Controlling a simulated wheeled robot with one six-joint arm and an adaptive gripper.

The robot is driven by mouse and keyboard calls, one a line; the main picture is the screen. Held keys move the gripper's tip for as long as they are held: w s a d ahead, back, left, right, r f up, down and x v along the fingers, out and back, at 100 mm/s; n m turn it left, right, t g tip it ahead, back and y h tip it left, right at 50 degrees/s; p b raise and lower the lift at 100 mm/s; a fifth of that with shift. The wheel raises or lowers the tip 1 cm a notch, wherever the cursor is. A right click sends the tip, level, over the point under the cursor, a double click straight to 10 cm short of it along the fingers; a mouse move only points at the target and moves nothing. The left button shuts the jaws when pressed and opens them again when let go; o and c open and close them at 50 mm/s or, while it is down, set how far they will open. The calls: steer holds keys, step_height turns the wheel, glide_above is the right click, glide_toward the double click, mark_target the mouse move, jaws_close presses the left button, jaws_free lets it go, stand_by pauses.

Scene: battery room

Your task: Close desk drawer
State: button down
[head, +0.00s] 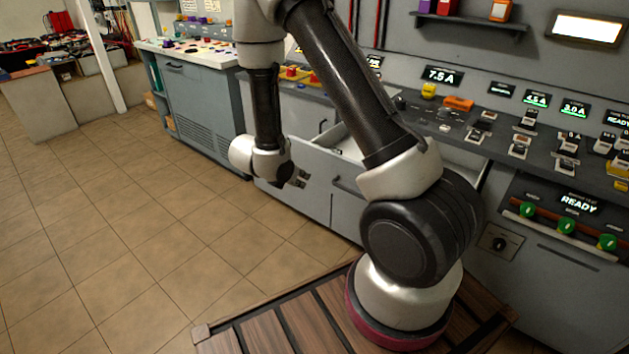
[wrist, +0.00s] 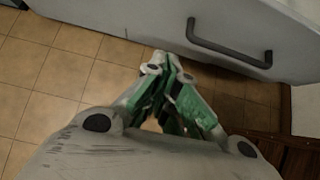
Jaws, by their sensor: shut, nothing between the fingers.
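The grey desk drawer (head: 315,200) stands pulled out, with part of its pale inside (head: 343,146) showing behind my arm. Its dark bar handle (head: 344,186) is on the front, partly near my arm. In the wrist view the drawer front (wrist: 130,20) fills the top, with the handle (wrist: 230,45) right of my gripper. My gripper (head: 301,180) is in front of the drawer's face, left of the handle. In the wrist view its green-padded fingers (wrist: 167,65) are together and empty, close to the lower edge of the front. I cannot tell whether they touch it.
A control desk (head: 480,130) with chargers and displays runs along the right. A grey cabinet (head: 205,95) stands left of the drawer. A wooden slatted platform (head: 280,330) is under my base. Tiled floor (head: 130,220) at the left is clear.

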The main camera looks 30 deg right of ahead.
glide_toward(329, 183)
step_height(329, 183, down, 3)
steer(key=a, duration=0.1)
steer(key=shift+w+d+f, duration=0.1)
steer(key=shift+w+d, duration=0.2)
steer(key=shift+d, duration=0.7)
steer(key=shift+w+d, duration=0.3)
steer(key=shift+d, duration=0.65)
steer(key=w+d, duration=0.4)
steer(key=d, duration=0.5)
steer(key=w+d, duration=0.3)
steer(key=d, duration=0.7)
steer(key=w+d, duration=0.4)
steer(key=d, duration=0.5)
steer(key=shift+w+d, duration=0.25)
steer(key=shift+w, duration=0.1)
steer(key=shift+w+d, duration=0.2)
steer(key=shift+d, duration=0.25)
steer(key=shift+d+r, duration=0.1)
steer(key=shift+r, duration=0.1)
